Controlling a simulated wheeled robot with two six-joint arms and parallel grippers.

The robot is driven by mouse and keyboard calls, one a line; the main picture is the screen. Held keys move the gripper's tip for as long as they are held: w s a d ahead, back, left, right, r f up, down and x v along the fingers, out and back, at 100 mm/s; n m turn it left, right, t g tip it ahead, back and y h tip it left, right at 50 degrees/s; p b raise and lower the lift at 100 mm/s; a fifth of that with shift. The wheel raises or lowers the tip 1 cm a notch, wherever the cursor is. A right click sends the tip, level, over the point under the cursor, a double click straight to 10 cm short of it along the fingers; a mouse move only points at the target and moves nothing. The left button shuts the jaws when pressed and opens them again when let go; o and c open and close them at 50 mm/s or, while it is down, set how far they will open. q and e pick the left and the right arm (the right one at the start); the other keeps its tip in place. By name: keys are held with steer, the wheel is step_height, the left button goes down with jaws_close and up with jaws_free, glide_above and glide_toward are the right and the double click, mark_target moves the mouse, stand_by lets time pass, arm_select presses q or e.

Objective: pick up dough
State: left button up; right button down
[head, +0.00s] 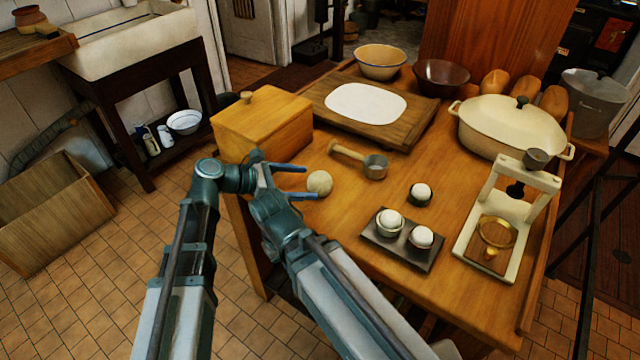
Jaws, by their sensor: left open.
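A round, pale beige dough ball (320,182) sits on the wooden table near its left edge. My left gripper (311,182) is open, its two blue fingers pointing right toward the ball. The fingertips are at the ball's left side. I cannot tell whether they touch it. Whiter balls sit in small cups: two, a left one (390,218) and a right one (422,236), on a dark tray (376,246), and one in a dark cup (421,191) behind them. My right gripper is not in view.
A wooden box (262,122) stands close behind my left gripper. A metal scoop (374,166) lies right of the ball. A board (412,128) bears a flat white oval (365,103). A cream lidded pot (511,128) and a press (467,240) stand at the right.

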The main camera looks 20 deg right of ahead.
mark_target(308, 181)
arm_select(q)
steer(key=b+x, duration=0.1)
steer(key=x, duration=0.2)
steer(key=shift+w+d+f, duration=0.1)
steer(key=shift+d, duration=0.25)
steer(key=c, duration=1.3)
steer(key=shift+r, duration=0.2)
steer(key=shift+c, duration=0.3)
